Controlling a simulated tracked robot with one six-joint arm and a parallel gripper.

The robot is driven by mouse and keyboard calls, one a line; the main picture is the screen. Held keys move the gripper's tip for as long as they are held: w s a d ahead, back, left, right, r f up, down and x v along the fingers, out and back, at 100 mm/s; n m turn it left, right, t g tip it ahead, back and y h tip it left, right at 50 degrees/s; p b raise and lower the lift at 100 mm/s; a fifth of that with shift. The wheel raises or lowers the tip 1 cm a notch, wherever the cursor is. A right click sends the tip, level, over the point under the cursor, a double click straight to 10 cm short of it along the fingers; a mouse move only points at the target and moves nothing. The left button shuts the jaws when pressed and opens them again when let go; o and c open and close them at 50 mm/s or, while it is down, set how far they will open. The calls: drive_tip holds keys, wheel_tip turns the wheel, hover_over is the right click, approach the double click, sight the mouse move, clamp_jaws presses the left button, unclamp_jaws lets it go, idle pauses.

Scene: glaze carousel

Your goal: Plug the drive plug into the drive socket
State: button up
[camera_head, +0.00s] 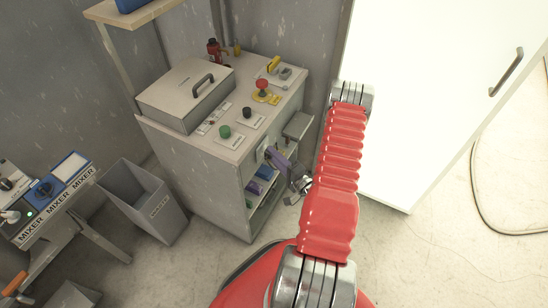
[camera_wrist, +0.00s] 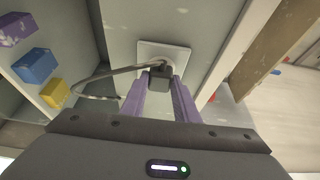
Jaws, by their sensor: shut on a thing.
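The drive plug (camera_wrist: 160,77) is a dark block with a grey cable looping off to the left. My gripper (camera_wrist: 161,88) is shut on it, one purple finger on each side. The drive socket (camera_wrist: 180,53) is a pale square plate on the cabinet's side, straight in front of the plug. The plug covers its lower middle, and I cannot tell whether the plug is seated or just in front. In the head view my gripper (camera_head: 275,159) is close against the socket plate (camera_head: 264,151), and the plug is hidden there.
The grey cabinet (camera_head: 205,183) carries a lidded box (camera_head: 186,93), a green button (camera_head: 224,132) and a red button (camera_head: 262,85) on top. Open shelves below the socket hold a blue block (camera_wrist: 35,65) and a yellow block (camera_wrist: 54,93). A grey bin (camera_head: 146,202) stands left.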

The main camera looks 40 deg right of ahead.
drive_tip(key=shift+w+a, duration=0.2)
drive_tip(key=shift+w, duration=0.35)
drive_tip(key=o, duration=1.1)
drive_tip(key=shift+c, duration=0.2)
drive_tip(key=shift+s, duration=0.1)
drive_tip(key=s, duration=1.3)
drive_tip(key=shift+s+a, duration=0.3)
drive_tip(key=shift+a, duration=0.05)
